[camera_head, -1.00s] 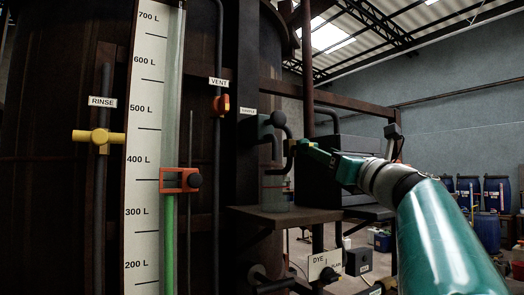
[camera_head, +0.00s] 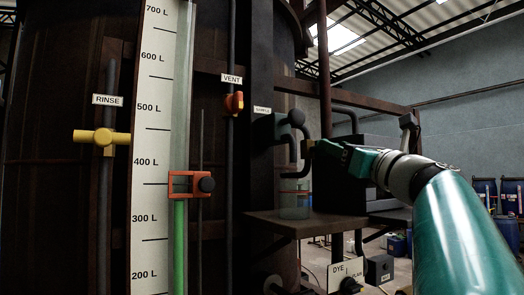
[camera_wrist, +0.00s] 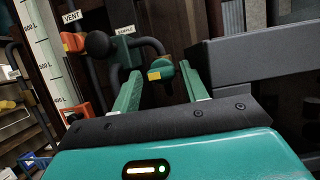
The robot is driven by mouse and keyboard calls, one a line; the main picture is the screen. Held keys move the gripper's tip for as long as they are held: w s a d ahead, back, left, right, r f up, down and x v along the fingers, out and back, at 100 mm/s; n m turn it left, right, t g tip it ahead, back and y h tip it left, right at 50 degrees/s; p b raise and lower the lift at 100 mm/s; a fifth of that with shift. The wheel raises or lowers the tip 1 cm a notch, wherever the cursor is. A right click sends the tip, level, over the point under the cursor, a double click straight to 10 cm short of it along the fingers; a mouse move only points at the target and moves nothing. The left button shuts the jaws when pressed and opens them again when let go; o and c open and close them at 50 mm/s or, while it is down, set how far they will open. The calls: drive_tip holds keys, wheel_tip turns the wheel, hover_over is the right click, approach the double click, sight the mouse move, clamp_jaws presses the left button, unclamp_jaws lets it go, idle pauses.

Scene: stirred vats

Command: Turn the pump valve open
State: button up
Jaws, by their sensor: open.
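No label reading PUMP is legible in either view, so I cannot tell which fitting is the pump valve. My gripper (camera_head: 314,148) is open beside the curved sample pipe (camera_head: 306,150). In the wrist view its two green fingers (camera_wrist: 160,72) stand apart, with a dark fitting bearing a yellow patch (camera_wrist: 154,75) seen between them. I cannot tell whether they touch it. An orange vent knob (camera_head: 233,103) and a yellow rinse valve (camera_head: 102,137) are further left.
A glass jar (camera_head: 294,205) stands on a brown shelf (camera_head: 300,223) below the pipe. A level scale (camera_head: 150,130) with a red clamp (camera_head: 181,184) is at left. A DYE sign (camera_head: 345,274) is below. Blue barrels (camera_head: 485,196) stand far right.

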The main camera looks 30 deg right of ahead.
drive_tip(key=shift+w, duration=0.3)
drive_tip(key=shift+c, duration=0.4)
drive_tip(key=c, duration=0.6)
drive_tip(key=shift+n, duration=0.3)
drive_tip(key=shift+d+n+y, duration=0.15)
drive_tip(key=shift+n+y, duration=1.05)
drive_tip(key=shift+n, duration=0.7)
